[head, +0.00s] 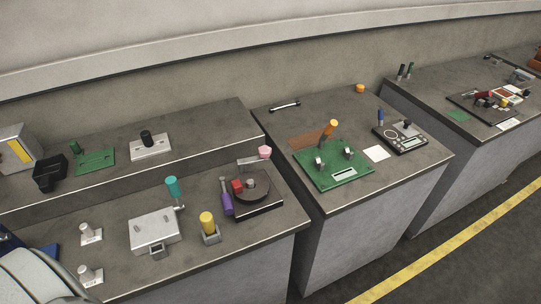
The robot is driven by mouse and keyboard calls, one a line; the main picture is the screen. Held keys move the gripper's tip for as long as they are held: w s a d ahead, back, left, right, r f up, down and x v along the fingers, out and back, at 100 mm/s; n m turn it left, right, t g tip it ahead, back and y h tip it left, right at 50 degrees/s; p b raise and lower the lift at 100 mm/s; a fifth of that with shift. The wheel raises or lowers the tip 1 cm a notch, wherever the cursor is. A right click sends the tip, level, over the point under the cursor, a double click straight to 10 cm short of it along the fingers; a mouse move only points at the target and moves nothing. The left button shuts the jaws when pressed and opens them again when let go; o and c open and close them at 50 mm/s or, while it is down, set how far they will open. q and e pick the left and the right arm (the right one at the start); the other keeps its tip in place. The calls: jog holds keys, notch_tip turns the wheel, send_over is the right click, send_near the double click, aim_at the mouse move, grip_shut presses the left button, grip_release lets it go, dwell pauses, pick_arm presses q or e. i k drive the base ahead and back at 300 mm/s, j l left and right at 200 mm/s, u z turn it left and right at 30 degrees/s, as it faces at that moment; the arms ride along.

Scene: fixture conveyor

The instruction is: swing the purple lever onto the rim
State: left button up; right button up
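A purple lever (227,204) shows at the front left side of a dark fixture base (262,209) on the near bench. Its thick purple grip points toward the front, and a thinner stem rises behind it. A dark round disc (258,198) sits on the base, and its rim is just right of the lever. A red block (237,186) and a grey knob (250,183) are on or by the disc. I cannot tell whether the lever touches the rim. Neither gripper is in view.
A yellow cylinder (207,222) in a grey holder stands left of the lever. A light grey box (154,231) and a teal-handled lever (173,188) are farther left. A pink-topped part (264,152) is behind the disc. The bench's right edge is close.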

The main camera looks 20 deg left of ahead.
aim_at(227, 201)
jog(key=u, duration=1.15)
jog(key=k, duration=0.1)
